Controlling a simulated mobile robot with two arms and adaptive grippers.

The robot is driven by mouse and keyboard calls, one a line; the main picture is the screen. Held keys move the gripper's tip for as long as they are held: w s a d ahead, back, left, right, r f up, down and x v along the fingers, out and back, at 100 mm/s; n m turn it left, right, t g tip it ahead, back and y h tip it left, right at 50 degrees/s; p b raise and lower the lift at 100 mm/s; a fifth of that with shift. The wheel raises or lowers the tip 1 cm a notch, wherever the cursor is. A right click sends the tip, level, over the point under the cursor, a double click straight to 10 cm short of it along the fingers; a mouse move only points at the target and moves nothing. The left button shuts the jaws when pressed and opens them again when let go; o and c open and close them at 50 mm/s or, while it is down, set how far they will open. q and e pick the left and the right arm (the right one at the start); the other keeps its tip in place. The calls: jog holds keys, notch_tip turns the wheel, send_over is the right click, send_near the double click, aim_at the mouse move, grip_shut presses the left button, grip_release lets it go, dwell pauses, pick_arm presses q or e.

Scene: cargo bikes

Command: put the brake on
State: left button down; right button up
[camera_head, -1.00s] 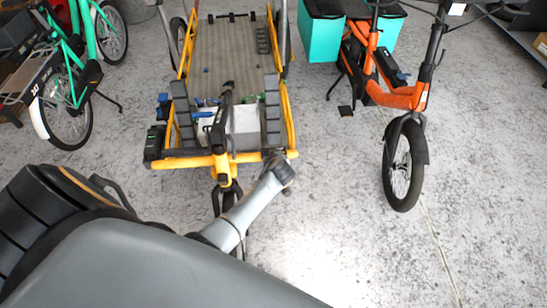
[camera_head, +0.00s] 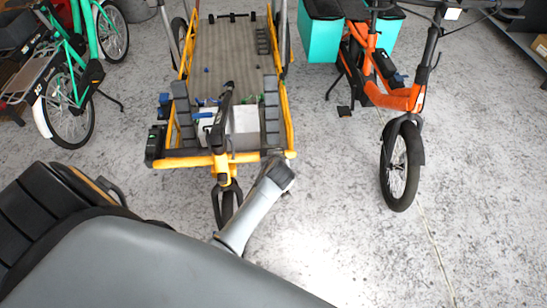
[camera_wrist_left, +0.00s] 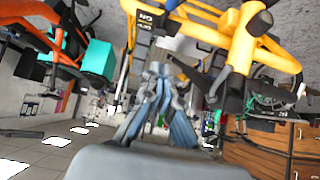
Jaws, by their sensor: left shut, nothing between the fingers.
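The yellow cargo bike (camera_head: 180,162) stands in the upper middle of the head view, with its front wheel (camera_head: 223,205) towards me. A dark lever-like bar (camera_head: 222,115) rises at its yellow front post; I cannot tell which part is the brake. My left arm's pale forearm (camera_head: 255,208) ends just below the front bar, right of the wheel; its gripper is hidden there. In the left wrist view my left gripper (camera_wrist_left: 158,72) is shut and empty, below the yellow frame (camera_wrist_left: 243,45), seen at an odd angle; I cannot tell whether they touch. My right gripper is out of view.
An orange bike (camera_head: 405,98) with a teal box (camera_head: 317,40) stands to the right, and a green bike (camera_head: 72,85) to the left. A shelf (camera_head: 520,38) is at the upper right edge. The grey floor (camera_head: 330,215) between the yellow and orange bikes is clear.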

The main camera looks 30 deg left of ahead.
pick_arm(q)
jog(key=shift+s+d+r, duration=0.75)
jog(key=shift+s+d, duration=0.05)
jog(key=shift+s, duration=0.25)
jog(key=s+d+f+m+g+h, duration=0.1)
jog(key=s+d+f+m+h, duration=0.15)
jog(key=s+f, duration=0.65)
jog(key=s+d+f+m+g+h, duration=0.15)
jog(key=s+d+f+m, duration=0.25)
jog(key=f, duration=0.8)
jog(key=s+f+m+g, duration=0.1)
jog(key=s+f, duration=0.3)
jog(key=s, duration=0.5)
jog(key=s+a+f+m+g+h, duration=0.1)
jog(key=s+f, duration=0.4)
jog(key=s, duration=0.5)
jog(key=s+f+m+g, duration=0.1)
jog(key=s+f, duration=0.3)
jog(key=s, duration=0.6)
jog(key=shift+a+f+g, duration=0.3)
jog(key=shift+a+g, duration=0.05)
jog(key=shift+a, duration=0.05)
